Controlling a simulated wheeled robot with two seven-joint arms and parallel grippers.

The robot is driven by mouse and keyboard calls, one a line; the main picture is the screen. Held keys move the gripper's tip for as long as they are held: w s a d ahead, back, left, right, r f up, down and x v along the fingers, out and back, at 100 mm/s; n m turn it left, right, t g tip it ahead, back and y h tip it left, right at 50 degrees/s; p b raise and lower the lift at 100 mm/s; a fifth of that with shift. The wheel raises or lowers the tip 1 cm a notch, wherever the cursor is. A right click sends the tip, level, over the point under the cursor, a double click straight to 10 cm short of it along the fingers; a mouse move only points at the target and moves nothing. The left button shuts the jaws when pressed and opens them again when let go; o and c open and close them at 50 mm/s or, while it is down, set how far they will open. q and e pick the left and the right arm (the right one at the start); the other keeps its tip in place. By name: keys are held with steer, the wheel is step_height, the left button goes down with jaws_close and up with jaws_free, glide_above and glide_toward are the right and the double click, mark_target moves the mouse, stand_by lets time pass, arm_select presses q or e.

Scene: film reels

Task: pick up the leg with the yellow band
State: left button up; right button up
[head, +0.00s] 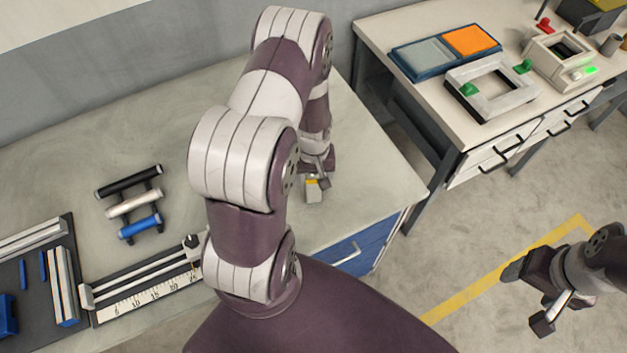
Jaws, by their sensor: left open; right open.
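A small grey leg with a yellow band (314,194) is on the grey workbench near its right edge. Only part of it shows, below my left gripper (315,177). My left gripper is open and pointing down, with its fingers at the band end of the leg. I cannot tell whether they touch it or are only above it. My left arm hides the bench behind it. My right gripper (530,297) is open and empty over the floor at the lower right, away from both benches.
A rack with black, white and blue rollers (134,202) stands left on the bench. A ruled rail fixture (145,290) lies in front of it. A second bench (400,30) at the upper right holds a blue tray (402,62) and white frames (490,95). Floor lies between.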

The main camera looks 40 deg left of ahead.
arm_select(q)
steer(key=c, duration=1.1)
steer(key=shift+c, duration=0.7)
steer(key=shift+w, duration=0.1)
steer(key=shift+r, duration=0.15)
